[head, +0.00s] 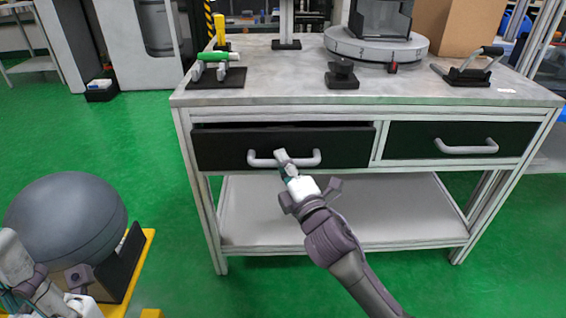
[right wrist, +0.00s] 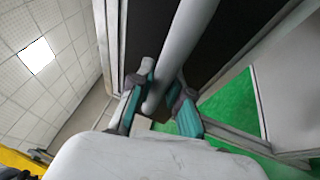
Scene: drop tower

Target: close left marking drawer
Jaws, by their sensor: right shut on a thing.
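The left drawer (head: 220,148) has a dark front with a pale bar handle (head: 262,162). It stands slightly out, with a dark gap along its top edge. My right gripper (head: 283,158) is at the middle of that handle. In the right wrist view, its teal-and-grey fingers (right wrist: 160,98) are shut around the pale handle bar (right wrist: 185,40). Part of my left arm shows at the lower left of the head view; its fingers cannot be made out.
The right drawer (head: 415,140) looks flush with the workbench (head: 290,92). Tools and a round turntable (head: 376,47) stand on top. A lower shelf (head: 385,215) lies beneath. A large grey ball (head: 65,225) is at the left. Green floor lies open between ball and bench.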

